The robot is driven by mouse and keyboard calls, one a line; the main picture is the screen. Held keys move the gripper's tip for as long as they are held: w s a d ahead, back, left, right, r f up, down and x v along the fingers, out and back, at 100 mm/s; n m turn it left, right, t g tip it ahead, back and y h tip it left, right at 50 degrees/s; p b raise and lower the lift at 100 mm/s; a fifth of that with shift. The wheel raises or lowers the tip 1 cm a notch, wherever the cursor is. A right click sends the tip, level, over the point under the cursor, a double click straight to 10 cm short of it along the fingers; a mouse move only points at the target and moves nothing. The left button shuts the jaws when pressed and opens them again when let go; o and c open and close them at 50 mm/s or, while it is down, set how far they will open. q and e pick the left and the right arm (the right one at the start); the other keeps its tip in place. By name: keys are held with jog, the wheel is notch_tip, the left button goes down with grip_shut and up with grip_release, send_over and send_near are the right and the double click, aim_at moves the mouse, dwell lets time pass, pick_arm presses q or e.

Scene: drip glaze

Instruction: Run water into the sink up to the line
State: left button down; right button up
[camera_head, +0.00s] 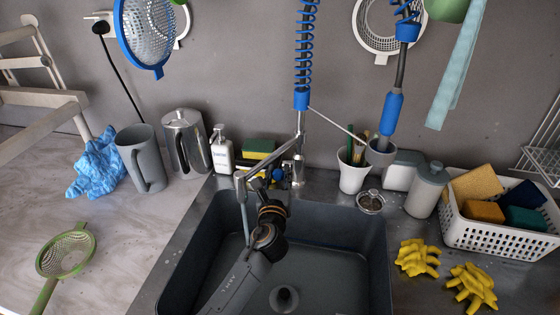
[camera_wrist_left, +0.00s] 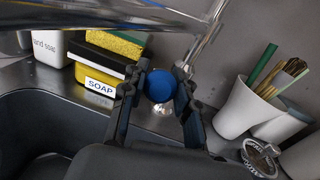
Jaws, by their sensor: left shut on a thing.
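The dark grey sink (camera_head: 335,225) is set into the counter, with a round drain (camera_head: 284,298) visible on its floor. The metal tap (camera_head: 262,164) stands at the sink's back edge. A thin grey vertical shape hangs below its spout; I cannot tell whether it is water. No fill line is discernible. My left gripper (camera_head: 274,184) reaches across the sink to the tap's base. In the left wrist view, its two dark fingers are shut on a round blue knob (camera_wrist_left: 160,86), one on each side. My right gripper is not in view.
A soap box (camera_wrist_left: 98,62) and sponge stand left of the knob. A white cup with brushes (camera_head: 352,172) stands right of it. A blue spring hose (camera_head: 303,60) hangs above. Yellow gloves (camera_head: 418,258) and a white basket (camera_head: 490,235) lie right of the sink.

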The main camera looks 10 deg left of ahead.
pick_arm(q)
jog(key=shift+s+f, duration=0.2)
jog(key=shift+f, duration=0.3)
jog(key=shift+s+f, duration=0.15)
jog(key=shift+f, duration=0.3)
jog(key=c, duration=1)
grip_release()
jog(key=shift+r, duration=0.2)
jog(key=s, duration=0.4)
jog(key=s+d, duration=0.1)
jog(key=s, duration=0.7)
jog(key=shift+d, duration=0.25)
